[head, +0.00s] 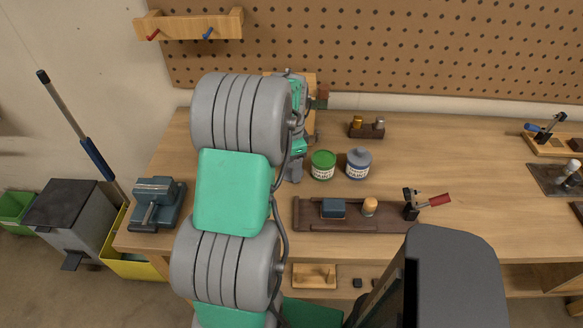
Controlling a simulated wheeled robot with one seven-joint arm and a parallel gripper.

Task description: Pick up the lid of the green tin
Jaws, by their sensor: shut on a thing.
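The green tin (322,166) stands upright on the workbench, left of the blue-topped paint tin (358,164). It has a white label, and its top shows flat green; whether that is a lid or the inside is too small to tell. The end of my arm with my gripper (295,172) shows as a small grey part just left of the green tin, partly covered by my own arm. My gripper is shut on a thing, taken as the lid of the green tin. The fingertips and the held thing are not clearly visible.
A dark wooden tray (345,226) holds a blue block and an orange-topped piece in front of the tins. A red-handled clamp (428,203) is at its right end. A small wooden holder (366,129) stands behind. A vise (157,203) sits left.

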